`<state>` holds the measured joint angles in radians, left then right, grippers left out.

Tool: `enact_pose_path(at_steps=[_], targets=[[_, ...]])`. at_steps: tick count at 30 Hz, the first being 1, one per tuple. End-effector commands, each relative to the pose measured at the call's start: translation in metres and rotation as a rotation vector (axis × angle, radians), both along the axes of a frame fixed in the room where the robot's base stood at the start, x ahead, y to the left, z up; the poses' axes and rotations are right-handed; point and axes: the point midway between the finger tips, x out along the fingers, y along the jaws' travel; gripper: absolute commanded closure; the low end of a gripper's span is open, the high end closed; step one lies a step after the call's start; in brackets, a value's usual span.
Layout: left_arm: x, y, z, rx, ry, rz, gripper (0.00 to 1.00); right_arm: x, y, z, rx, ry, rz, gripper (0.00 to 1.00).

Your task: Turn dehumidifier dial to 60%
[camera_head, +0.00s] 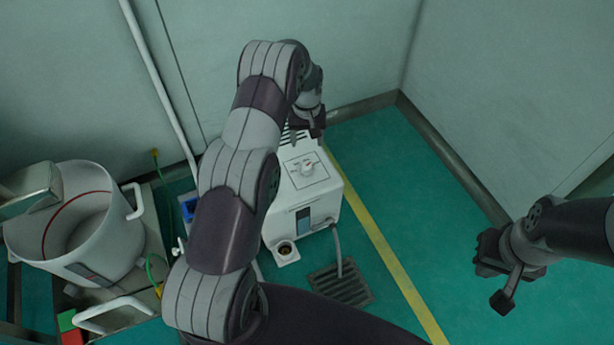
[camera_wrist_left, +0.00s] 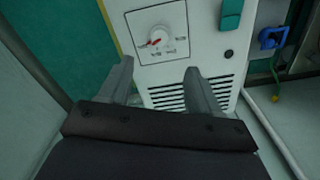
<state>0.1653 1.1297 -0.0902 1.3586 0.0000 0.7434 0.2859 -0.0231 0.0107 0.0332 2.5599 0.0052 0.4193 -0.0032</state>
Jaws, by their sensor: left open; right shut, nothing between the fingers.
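The dehumidifier (camera_head: 324,205) is a white box on the green floor near the back wall. Its dial (camera_head: 307,169) is a light round knob on a marked square panel on top. In the left wrist view the dial (camera_wrist_left: 158,37) shows a red pointer and small labels around it, too small to read. My left gripper (camera_head: 306,137) is above the far end of the dehumidifier, apart from the dial. In the left wrist view its fingers (camera_wrist_left: 160,80) are spread and empty, with the dial beyond their tips. My right gripper (camera_head: 492,285) is shut and empty at the right, far from the dehumidifier.
A large white drum (camera_head: 95,235) with handles stands at the left. A floor drain grate (camera_head: 341,284) lies in front of the dehumidifier, with a grey hose reaching it. A yellow floor line (camera_head: 385,250) runs along the right. The floor between that line and the right wall is clear.

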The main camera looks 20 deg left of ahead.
Motion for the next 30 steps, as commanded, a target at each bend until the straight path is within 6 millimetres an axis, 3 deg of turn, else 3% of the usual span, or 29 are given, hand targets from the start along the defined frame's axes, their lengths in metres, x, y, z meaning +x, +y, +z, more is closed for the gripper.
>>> enact_pose_path(at_steps=[9, 15, 27, 30], targets=[[-0.001, 0.0, -0.076, 0.0, 0.002, 0.0, 0.37, 0.0, 0.0, -0.034, 0.0, 0.0, 0.0, 1.0], [0.0, 0.0, -0.112, 0.0, 0.0, -0.001, 0.37, 0.0, 0.0, -0.049, 0.0, 0.0, 0.0, 1.0], [0.0, 0.0, -0.121, 0.0, 0.0, -0.001, 0.37, 0.0, 0.0, -0.051, 0.0, 0.0, 0.0, 1.0], [0.0, -0.001, -0.121, 0.0, 0.0, -0.001, 0.69, 0.0, 0.0, -0.051, 0.0, 0.0, 0.0, 1.0]])
